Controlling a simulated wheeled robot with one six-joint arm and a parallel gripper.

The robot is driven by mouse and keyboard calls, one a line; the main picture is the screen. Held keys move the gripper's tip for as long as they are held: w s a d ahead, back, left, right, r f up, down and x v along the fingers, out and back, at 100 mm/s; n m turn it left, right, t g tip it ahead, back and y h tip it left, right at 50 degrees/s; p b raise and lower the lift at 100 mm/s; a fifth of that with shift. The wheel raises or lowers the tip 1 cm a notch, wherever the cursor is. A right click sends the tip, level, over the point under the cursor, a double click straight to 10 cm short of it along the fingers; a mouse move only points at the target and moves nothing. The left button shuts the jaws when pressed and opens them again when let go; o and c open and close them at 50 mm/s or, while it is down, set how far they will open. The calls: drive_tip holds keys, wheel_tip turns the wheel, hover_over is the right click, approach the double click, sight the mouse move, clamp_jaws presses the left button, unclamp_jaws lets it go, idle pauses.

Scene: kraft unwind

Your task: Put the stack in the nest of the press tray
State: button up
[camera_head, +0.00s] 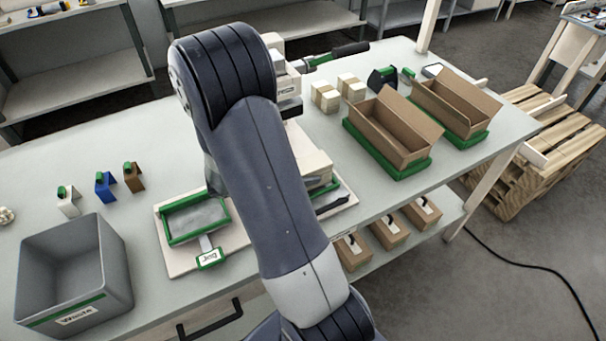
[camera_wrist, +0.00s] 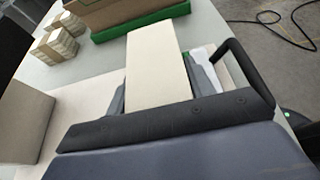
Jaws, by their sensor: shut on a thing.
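My gripper (camera_wrist: 160,82) is shut on the stack (camera_wrist: 157,62), a cream, flat-topped block between its two grey fingers in the wrist view. In the head view my arm hides the gripper. A pale block (camera_head: 316,164) shows just right of my arm, over a green-edged part (camera_head: 322,188) on a pale board with a black handle (camera_head: 334,204). This looks like the press tray; its nest is hidden. The press (camera_head: 288,84), with a dark lever, stands behind my arm. I cannot tell whether the stack touches the tray.
A green-rimmed jog tray (camera_head: 197,219) lies left of my arm. A grey waste bin (camera_head: 74,272) stands at the table's left front. Small cream stacks (camera_head: 325,97) and two cardboard boxes (camera_head: 392,130) (camera_head: 456,101) in green bases are on the right. Three coloured clips stand at the left.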

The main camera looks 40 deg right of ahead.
drive_tip(key=shift+f, duration=0.65)
drive_tip(key=shift+f, duration=0.2)
drive_tip(key=o, duration=1)
drive_tip(key=shift+o, duration=0.2)
drive_tip(key=shift+r, duration=0.15)
drive_tip(key=shift+r, duration=0.15)
drive_tip(key=b+v, duration=0.1)
drive_tip(key=v, duration=1.1)
